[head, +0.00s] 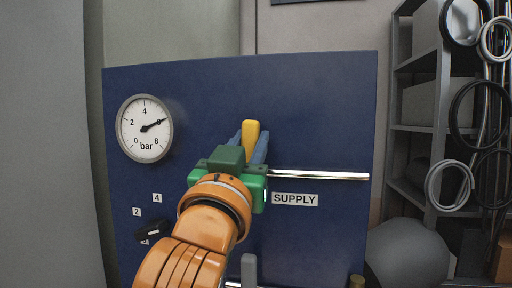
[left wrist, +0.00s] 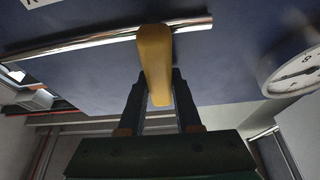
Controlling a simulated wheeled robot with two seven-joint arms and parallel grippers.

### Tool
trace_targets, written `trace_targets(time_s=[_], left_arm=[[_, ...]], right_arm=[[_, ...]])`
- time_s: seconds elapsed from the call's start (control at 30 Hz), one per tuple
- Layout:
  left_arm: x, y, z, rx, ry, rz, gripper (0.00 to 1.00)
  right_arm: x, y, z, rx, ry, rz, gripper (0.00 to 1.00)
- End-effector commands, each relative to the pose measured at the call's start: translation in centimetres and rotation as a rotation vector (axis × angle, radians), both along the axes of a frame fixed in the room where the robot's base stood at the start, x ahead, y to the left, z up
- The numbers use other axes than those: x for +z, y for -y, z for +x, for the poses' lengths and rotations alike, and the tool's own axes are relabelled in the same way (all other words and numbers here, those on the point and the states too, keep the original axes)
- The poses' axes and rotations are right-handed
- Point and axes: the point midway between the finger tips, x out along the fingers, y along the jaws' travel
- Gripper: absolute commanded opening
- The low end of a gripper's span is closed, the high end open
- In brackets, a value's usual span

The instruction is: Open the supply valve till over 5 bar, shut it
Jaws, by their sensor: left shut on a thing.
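The yellow supply valve handle (head: 251,132) stands upright on the blue panel (head: 320,100), across the horizontal silver pipe (head: 325,175). My left gripper (head: 250,144) is shut on the handle, one blue finger on each side. In the left wrist view the yellow handle (left wrist: 155,60) lies between the fingers (left wrist: 159,85) and crosses the pipe (left wrist: 85,42). The valve body is hidden behind my gripper. The round gauge (head: 145,128) has its needle pointing up and right, at about 6 bar; the needle covers that numeral. The SUPPLY label (head: 295,199) is below the pipe.
A black knob (head: 153,231) with small number labels is at the panel's lower left. A grey handle-like piece (head: 248,268) shows at the bottom. Shelving (head: 410,130) with hanging hoses (head: 450,185) and a grey rounded object (head: 405,254) stand at the right.

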Motion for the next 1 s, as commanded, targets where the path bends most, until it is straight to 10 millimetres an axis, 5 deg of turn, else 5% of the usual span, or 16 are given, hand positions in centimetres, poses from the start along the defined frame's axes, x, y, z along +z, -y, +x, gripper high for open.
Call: trace_targets(time_s=[0.7,0.73,0.8,1.0], left_arm=[[-0.66,-0.22,0.39,0.000,-0.037,-0.060,0.00],[-0.65,-0.22,0.39,0.000,-0.036,-0.060,0.38],[-0.59,-0.24,0.35,0.000,-0.034,-0.060,0.57],[-0.35,-0.30,0.26,0.001,-0.028,-0.061,0.62]], right_arm=[[-0.36,-0.01,0.05,0.000,0.001,0.000,0.00],[-0.36,0.00,0.05,0.000,0.001,0.000,0.00],[-0.36,0.00,0.06,0.000,0.001,0.000,0.00],[-0.29,0.00,0.06,0.000,0.001,0.000,0.00]])
